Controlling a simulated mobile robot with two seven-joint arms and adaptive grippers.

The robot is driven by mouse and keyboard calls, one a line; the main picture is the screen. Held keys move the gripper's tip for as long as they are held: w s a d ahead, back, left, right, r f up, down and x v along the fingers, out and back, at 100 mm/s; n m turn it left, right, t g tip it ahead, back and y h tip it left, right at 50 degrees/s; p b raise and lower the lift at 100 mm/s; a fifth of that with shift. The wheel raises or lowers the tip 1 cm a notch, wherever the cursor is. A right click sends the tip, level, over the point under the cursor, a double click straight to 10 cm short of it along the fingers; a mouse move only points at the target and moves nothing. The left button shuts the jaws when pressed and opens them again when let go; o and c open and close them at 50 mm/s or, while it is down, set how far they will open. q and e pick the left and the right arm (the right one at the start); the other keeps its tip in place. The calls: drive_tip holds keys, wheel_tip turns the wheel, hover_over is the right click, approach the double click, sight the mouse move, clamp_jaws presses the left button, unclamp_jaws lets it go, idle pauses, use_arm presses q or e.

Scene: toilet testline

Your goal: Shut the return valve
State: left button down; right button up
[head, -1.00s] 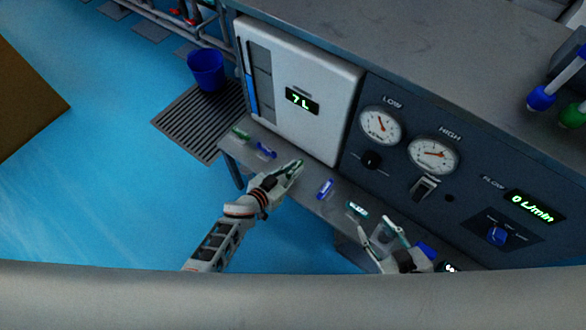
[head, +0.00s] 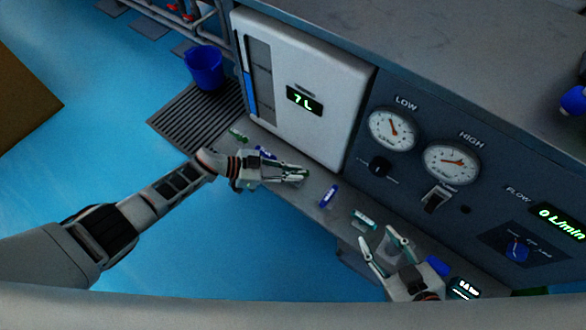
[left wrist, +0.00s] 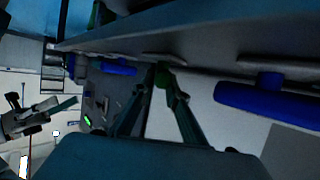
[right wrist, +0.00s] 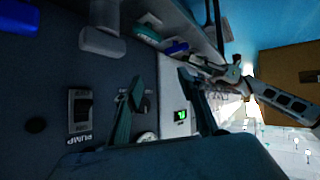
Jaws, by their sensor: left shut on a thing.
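A row of small green and blue valve handles runs along the grey ledge below the white tank panel. I cannot read their labels, so which one is the return valve is unclear. My left gripper (head: 296,173) is shut on a green handle (left wrist: 161,79) in the middle of the row, mostly hidden by the fingers. A blue handle (head: 329,195) sits to its right. Another blue handle (head: 265,153) and a green handle (head: 238,134) are to its left. My right gripper (head: 383,240) is open and empty, above the ledge's right part near a teal handle (head: 365,218).
The white panel (head: 305,75) reads 7 L. LOW (head: 392,130) and HIGH (head: 452,165) gauges are on the dark panel; the flow display (head: 560,220) reads 0 L/min. A blue bucket (head: 203,68) stands by a floor grate (head: 190,118). Blue floor left of the ledge is free.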

use_arm(q)
drive_tip(key=m+g+b, duration=0.1)
drive_tip(key=g+b, duration=0.1)
drive_tip(key=f+m+g+b, duration=0.1)
drive_tip(key=m+b, duration=0.1)
drive_tip(key=m+g+b, duration=0.1)
drive_tip(key=g+b, duration=0.1)
drive_tip(key=shift+a+f+m+g+y, duration=0.1)
drive_tip(key=shift+f+m+g+y, duration=0.2)
drive_tip(key=shift+m+g+b, duration=0.3)
drive_tip(key=shift+b, duration=0.25)
drive_tip(key=shift+w+r+m+g+y+b, duration=0.15)
drive_tip(key=shift+r+m+g+y+b, duration=0.2)
drive_tip(key=shift+m+g+b, duration=0.45)
drive_tip(key=shift+r+b, duration=0.1)
drive_tip(key=shift+b, duration=0.25)
drive_tip(key=shift+w+r, duration=0.15)
use_arm(e)
drive_tip(key=a+r+m+t+y, duration=0.1)
drive_tip(key=a+m, duration=0.4)
drive_tip(key=a, duration=0.5)
drive_tip(key=shift+w+a+r+m+t+y, duration=0.15)
drive_tip(key=shift+w+r+m+t+y, duration=0.25)
drive_tip(key=shift+y, duration=0.5)
drive_tip(key=shift+s+r, duration=0.1)
drive_tip(key=shift+r, duration=0.05)
